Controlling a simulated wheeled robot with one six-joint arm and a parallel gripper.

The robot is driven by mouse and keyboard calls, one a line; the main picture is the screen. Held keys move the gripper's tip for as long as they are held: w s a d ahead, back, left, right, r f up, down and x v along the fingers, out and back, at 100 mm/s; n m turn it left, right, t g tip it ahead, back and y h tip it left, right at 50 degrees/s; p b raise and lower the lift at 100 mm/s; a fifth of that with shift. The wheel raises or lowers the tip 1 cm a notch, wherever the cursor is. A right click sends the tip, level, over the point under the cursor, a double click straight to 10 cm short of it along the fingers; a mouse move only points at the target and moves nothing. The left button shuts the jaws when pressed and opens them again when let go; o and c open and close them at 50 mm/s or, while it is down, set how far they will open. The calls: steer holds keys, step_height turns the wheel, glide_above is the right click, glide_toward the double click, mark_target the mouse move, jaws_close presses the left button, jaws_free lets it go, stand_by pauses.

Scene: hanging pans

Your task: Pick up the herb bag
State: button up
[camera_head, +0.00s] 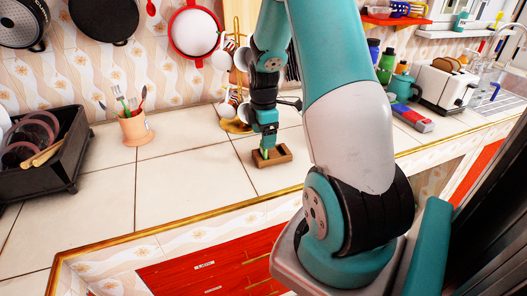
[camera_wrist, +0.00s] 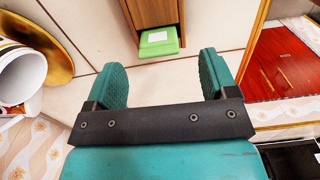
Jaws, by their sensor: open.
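The herb bag appears to be the small green packet with a white label (camera_wrist: 158,42), in a brown wooden box (camera_wrist: 150,12). In the head view the box (camera_head: 283,157) stands on the tiled counter, with a bit of green showing (camera_head: 265,152). My gripper (camera_wrist: 160,76) is open and empty; its two teal fingers are wide apart in the wrist view, with the packet beyond the gap between them. In the head view my gripper (camera_head: 266,141) hangs just above the box. The packet is partly hidden there by my gripper.
A cup stand (camera_head: 236,127) with hanging cups is close behind my gripper; one white mug (camera_wrist: 22,75) shows at left in the wrist view. A utensil pot (camera_head: 134,130) and dish rack (camera_head: 62,160) stand left. A toaster (camera_head: 445,86) is right. Counter left of the box is clear.

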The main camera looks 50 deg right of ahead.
steer(key=f, duration=0.3)
steer(key=f+p, duration=0.1)
steer(key=f, duration=0.1)
steer(key=shift+w+a, duration=0.15)
steer(key=shift+w, duration=0.1)
steer(key=c, duration=1)
